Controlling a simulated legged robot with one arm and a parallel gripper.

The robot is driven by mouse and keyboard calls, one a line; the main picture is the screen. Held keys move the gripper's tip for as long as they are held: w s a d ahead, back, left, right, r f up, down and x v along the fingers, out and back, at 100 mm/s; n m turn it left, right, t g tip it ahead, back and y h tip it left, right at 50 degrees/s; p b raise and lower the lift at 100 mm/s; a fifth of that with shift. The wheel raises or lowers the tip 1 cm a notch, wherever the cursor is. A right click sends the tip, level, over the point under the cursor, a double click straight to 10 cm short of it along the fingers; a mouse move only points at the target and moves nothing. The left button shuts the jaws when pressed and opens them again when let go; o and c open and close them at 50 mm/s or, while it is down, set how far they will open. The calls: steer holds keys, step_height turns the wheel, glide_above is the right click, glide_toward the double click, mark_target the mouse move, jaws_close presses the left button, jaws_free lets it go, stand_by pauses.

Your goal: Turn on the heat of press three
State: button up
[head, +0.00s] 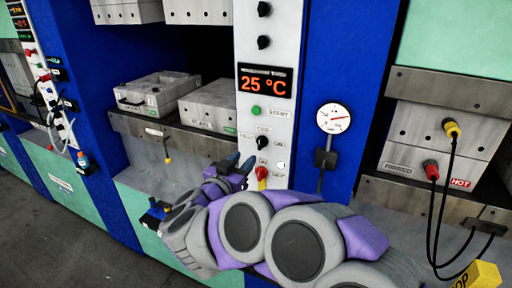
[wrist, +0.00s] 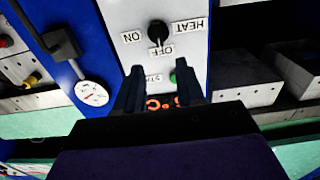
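The white control panel (head: 281,60) of the press in front of me carries a display (head: 266,82) reading 25 °C. Below it are a green start button (head: 255,111) and a black knob (head: 262,142). In the wrist view, which is upside down, the knob (wrist: 159,33) sits among ON, OFF and HEAT labels, and its pointer appears turned to OFF. My gripper (head: 241,161) is just below and left of the knob in the head view. In the wrist view its fingers (wrist: 160,68) are apart and empty, with the knob beyond the tips. No press number is legible.
A red-topped knob (head: 262,173) sits low on the panel near my gripper. A round gauge (head: 333,118) is to the right. Metal blocks (head: 210,106) stand on the ledge at left.

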mark_target(259, 141)
steer(key=b+x, duration=0.1)
steer(key=x, duration=0.8)
steer(key=shift+w+b, duration=0.25)
steer(key=shift+b, duration=0.1)
steer(key=shift+d, duration=0.1)
jaws_close()
